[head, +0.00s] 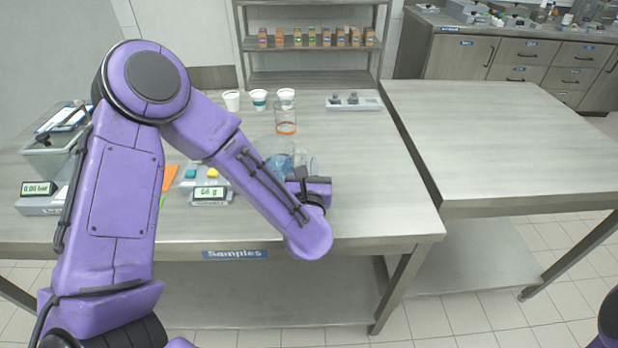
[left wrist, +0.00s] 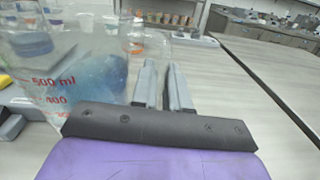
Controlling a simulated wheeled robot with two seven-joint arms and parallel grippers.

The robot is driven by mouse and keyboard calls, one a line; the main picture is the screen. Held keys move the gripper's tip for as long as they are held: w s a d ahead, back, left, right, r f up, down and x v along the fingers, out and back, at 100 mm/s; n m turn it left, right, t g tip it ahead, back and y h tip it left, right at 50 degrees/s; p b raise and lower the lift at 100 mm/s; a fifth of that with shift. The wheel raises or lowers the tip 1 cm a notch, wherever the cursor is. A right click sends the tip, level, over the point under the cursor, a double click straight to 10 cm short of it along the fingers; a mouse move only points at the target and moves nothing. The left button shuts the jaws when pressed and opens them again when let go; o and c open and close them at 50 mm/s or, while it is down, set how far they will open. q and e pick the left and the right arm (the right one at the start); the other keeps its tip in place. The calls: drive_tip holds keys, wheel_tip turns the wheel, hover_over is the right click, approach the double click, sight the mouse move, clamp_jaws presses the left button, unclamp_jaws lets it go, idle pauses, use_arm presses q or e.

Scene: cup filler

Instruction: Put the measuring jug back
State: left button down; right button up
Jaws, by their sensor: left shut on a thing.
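The measuring jug (head: 279,161) is clear, with blue contents, on or just above the near table, partly hidden by my left arm in the head view. In the left wrist view the jug (left wrist: 75,75) fills the left side, with red marks reading 500 ml and 400. My left gripper (head: 307,164) is at the jug's right side. Its two grey fingers (left wrist: 165,85) are close together and shut on the jug, probably at its handle; the exact contact is hard to see. My right gripper is out of view.
A glass with an orange band (head: 285,121) stands behind the jug, with white cups (head: 259,99) farther back. A scale (head: 210,193) is to the left and a pale tray (head: 354,103) at the back right. The table's right part is clear.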

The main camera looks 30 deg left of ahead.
use_arm(q)
drive_tip(key=f+p, duration=0.1)
drive_tip(key=f, duration=0.2)
drive_tip(key=shift+w+f, duration=0.2)
drive_tip(key=shift+f, duration=0.1)
drive_tip(key=shift+f+b, duration=0.15)
drive_tip(key=shift+b, duration=0.2)
drive_tip(key=c, duration=1.1)
unclamp_jaws()
drive_tip(key=b+v, duration=0.3)
drive_tip(key=v, duration=0.8)
drive_tip(key=shift+s, duration=0.15)
drive_tip(key=shift+s+d+r, duration=0.15)
drive_tip(key=shift+s+r, duration=0.1)
drive_tip(key=shift+s, duration=0.15)
